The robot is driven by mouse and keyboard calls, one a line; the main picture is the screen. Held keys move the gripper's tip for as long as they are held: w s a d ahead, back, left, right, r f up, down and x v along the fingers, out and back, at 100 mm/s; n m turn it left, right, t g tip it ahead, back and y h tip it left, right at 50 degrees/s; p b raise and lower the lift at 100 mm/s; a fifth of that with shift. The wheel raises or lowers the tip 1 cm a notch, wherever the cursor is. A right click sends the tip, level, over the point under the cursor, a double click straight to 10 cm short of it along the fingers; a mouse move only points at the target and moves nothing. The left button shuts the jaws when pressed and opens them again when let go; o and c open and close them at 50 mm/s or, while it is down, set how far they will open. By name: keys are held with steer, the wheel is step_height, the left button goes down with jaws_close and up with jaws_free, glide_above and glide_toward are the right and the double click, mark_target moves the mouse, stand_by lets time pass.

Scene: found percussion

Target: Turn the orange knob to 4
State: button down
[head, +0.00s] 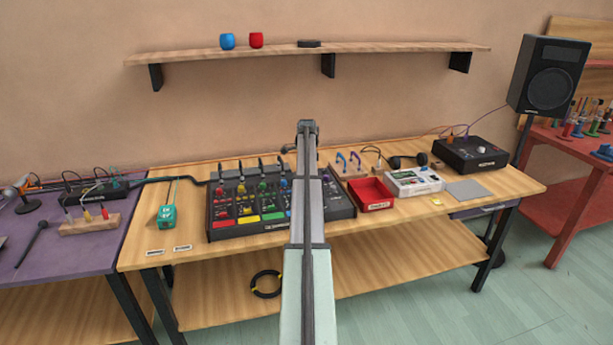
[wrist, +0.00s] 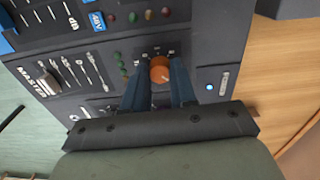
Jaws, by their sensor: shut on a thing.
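The orange knob (wrist: 160,70) is on the black mixer panel (wrist: 212,55) in the wrist view. A pale pointer line shows on its top, and small scale labels stand around its far side, too small to read. My gripper (wrist: 159,78) is over the panel, with its two dark blue fingers on either side of the knob and shut on it.
A red tray (head: 371,194) stands right of the mixer in the head view.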

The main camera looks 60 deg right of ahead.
stand_by(0.4)
steer(key=c, duration=0.9)
jaws_free()
step_height(320, 180, up, 14)
steer(key=shift+f, duration=0.1)
stand_by(0.4)
